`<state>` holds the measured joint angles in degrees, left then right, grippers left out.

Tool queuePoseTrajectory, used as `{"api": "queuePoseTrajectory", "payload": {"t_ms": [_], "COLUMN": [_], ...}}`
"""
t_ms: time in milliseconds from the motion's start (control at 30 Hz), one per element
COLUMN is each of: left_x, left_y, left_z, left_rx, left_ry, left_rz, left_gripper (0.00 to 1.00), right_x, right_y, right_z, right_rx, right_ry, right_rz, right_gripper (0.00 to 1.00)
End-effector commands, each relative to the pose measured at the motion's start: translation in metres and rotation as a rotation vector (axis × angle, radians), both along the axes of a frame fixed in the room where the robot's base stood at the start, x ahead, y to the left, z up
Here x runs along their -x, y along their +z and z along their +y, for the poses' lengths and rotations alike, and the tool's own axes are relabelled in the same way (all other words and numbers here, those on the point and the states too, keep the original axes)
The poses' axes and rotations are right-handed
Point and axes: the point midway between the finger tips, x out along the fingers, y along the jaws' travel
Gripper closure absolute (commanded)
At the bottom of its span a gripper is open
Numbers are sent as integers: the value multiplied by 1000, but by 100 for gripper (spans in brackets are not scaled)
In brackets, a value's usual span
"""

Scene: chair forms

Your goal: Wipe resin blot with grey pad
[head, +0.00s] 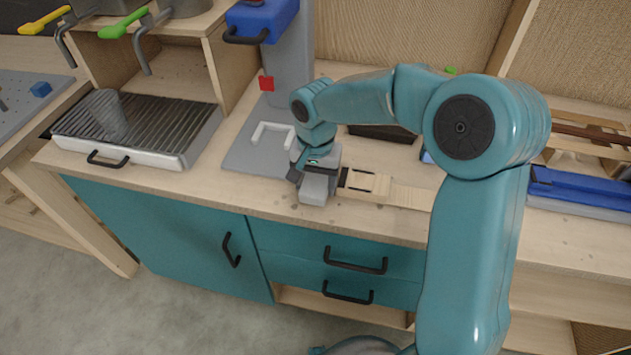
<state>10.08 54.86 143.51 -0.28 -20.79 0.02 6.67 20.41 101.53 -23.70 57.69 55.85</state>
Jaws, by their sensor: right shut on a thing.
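My right gripper (313,175) comes in from the right and points down at the wooden counter. It is shut on a grey pad (314,190), a small light grey block near the counter's front edge. The pad is at or just above the counter top; I cannot tell whether it touches. Small faint dark spots show on the counter near the pad. I cannot tell which of them is the resin blot, and the pad may cover part of it. My left gripper is not in view.
A pale wooden piece (364,184) lies just right of the pad. A grey plate with a white U-shaped mark (272,136) is behind left. A ribbed tray (135,128) with a glass stands further left. A blue long fixture (580,188) is at right. The front counter strip (220,186) is clear.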

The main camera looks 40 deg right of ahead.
Motion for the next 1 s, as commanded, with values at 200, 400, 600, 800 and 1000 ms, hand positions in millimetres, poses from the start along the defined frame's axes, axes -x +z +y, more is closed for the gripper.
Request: {"api": "queuePoseTrajectory", "payload": {"t_ms": [200, 400, 600, 800, 1000], "left_x": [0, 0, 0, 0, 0], "left_y": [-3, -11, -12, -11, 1], "left_z": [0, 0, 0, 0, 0], "left_rx": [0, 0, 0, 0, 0], "left_ry": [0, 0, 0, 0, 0], "left_rz": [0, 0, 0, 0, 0], "left_gripper": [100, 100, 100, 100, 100], "right_x": [3, 17, 23, 23, 23], "right_y": [2, 2, 3, 3, 18], "right_z": [5, 21, 28, 28, 28], "right_rx": [4, 2, 1, 0, 0], "right_ry": [1, 5, 5, 5, 5], "right_rz": [-8, -3, 1, 3, 1], "right_gripper": [59, 59, 59, 59, 59]}}
